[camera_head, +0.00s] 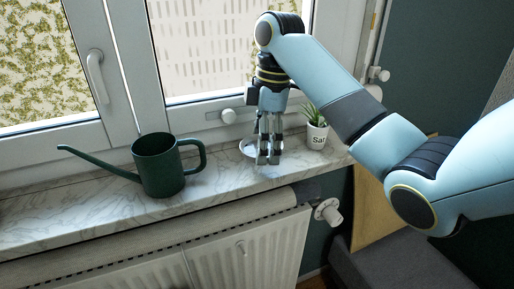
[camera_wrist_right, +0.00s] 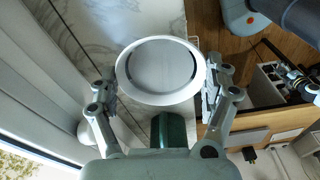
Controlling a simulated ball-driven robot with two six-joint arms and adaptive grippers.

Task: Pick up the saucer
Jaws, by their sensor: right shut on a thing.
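The saucer (camera_head: 246,147) is a small round pale dish by the marble windowsill, partly hidden behind my right gripper (camera_head: 268,158) in the head view. In the right wrist view the saucer (camera_wrist_right: 160,70) shows whole, with a white rim and a greyer middle. My right gripper (camera_wrist_right: 160,82) has one finger at each side of it and is shut on its rim. The gripper points down from above. I cannot tell whether the saucer touches the sill or is slightly above it. My left gripper cannot be made out.
A dark green watering can (camera_head: 161,167) stands left of the saucer, its spout pointing left. A white pot with a green plant (camera_head: 316,137) stands close on the right. The window frame rises behind the sill (camera_head: 222,183); a radiator (camera_head: 245,250) is below.

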